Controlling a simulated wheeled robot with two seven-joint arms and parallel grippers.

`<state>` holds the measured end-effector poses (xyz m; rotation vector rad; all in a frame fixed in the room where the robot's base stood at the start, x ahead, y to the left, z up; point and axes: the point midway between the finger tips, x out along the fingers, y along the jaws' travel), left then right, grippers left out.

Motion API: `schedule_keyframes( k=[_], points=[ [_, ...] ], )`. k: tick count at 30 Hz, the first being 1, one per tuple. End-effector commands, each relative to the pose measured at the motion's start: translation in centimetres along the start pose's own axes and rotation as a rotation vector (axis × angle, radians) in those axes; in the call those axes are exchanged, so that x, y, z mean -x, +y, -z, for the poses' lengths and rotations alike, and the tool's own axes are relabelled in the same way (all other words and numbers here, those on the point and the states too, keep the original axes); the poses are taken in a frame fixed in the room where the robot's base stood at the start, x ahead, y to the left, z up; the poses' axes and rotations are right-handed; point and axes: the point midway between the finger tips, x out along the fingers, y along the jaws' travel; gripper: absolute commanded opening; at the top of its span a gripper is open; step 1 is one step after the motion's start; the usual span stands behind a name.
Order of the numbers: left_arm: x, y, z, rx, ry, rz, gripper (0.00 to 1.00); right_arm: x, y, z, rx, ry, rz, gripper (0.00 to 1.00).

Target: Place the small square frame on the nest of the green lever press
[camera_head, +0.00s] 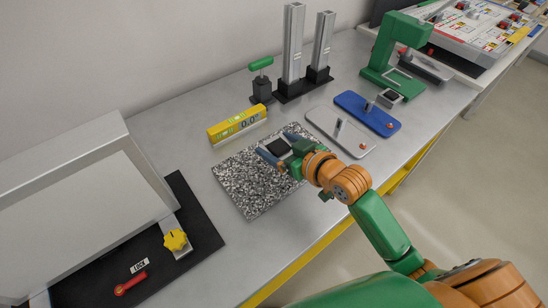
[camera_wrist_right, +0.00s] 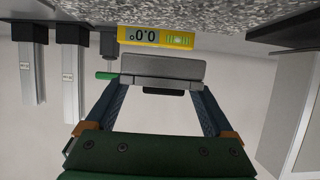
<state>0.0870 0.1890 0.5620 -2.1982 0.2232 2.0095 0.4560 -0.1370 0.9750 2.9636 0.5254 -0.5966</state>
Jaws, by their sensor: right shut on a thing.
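My right gripper (camera_head: 278,147) is shut on a grey square frame (camera_head: 268,148) with a dark centre, over the speckled granite plate (camera_head: 250,191). In the right wrist view the frame (camera_wrist_right: 163,67) shows edge-on between the two fingers, with a dark block below it. I cannot tell the gap to the plate. The green lever press (camera_head: 393,52) stands at the back right. A small grey square piece with a black centre (camera_head: 389,97) sits in front of its base, by the blue plate; I cannot tell if this is the nest. My left gripper is out of view.
A yellow level (camera_head: 237,126) stands behind the granite plate. A grey plate (camera_head: 350,141) and a blue plate (camera_head: 377,119) lie between my gripper and the press. Metal posts (camera_head: 293,42) and a green-handled clamp (camera_head: 261,80) stand behind. A light box (camera_head: 85,205) fills the left.

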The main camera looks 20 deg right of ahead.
Motion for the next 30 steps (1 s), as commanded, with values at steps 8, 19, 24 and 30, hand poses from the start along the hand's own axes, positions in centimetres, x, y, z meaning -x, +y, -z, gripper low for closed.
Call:
schedule_keyframes(
  k=[8, 19, 24, 30],
  points=[
    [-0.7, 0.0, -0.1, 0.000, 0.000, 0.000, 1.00, -4.2, 1.1, -2.6, -0.001, 0.000, -0.001, 0.13],
    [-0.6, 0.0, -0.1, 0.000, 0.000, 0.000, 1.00, -5.0, 1.0, -4.9, 0.002, 0.004, -0.002, 0.13],
    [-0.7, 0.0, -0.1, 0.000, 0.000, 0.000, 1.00, -5.1, 1.0, -5.2, 0.002, 0.002, -0.002, 1.00],
    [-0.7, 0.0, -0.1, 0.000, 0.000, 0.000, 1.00, -5.0, 1.0, -5.1, 0.002, 0.002, -0.002, 1.00]
  ],
)
